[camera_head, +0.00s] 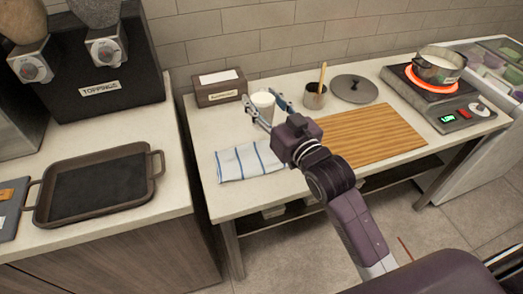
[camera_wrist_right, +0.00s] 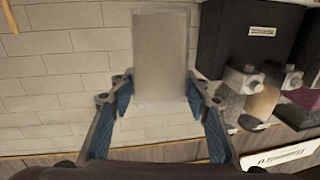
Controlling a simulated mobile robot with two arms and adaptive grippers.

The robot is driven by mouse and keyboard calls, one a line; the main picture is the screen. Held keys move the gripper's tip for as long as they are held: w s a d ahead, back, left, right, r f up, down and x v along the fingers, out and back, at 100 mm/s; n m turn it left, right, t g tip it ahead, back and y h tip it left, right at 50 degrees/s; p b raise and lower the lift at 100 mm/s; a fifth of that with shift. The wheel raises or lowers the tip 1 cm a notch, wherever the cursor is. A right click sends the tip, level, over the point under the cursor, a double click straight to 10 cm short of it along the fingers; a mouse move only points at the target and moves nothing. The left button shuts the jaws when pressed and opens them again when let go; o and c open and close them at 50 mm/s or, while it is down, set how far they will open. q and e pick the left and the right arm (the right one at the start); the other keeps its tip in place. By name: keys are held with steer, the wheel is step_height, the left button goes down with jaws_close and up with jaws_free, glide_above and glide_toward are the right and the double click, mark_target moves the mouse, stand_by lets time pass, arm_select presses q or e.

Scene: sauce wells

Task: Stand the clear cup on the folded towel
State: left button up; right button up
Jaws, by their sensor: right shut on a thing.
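The clear cup (camera_head: 263,100) looks pale and upright between the fingers of my right gripper (camera_head: 266,106), which is shut on it. In the right wrist view the cup (camera_wrist_right: 162,50) is a grey see-through block between the blue finger pads (camera_wrist_right: 160,95). The folded towel (camera_head: 248,161), white with blue stripes, lies flat at the front left of the counter. In the head view the cup shows just beyond the towel's far edge; its height above the counter is hard to tell. My left gripper is not in view.
A brown box (camera_head: 220,88) stands behind and left of the cup. A dark pot with a wooden handle (camera_head: 315,96), a grey lid (camera_head: 354,89) and a cutting board (camera_head: 370,135) are to the right. A pan (camera_head: 440,66) sits on a glowing burner. The towel's top is bare.

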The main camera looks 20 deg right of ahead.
step_height(320, 180, down, 17)
steer(key=shift+r+b, duration=0.15)
steer(key=shift+b, duration=0.25)
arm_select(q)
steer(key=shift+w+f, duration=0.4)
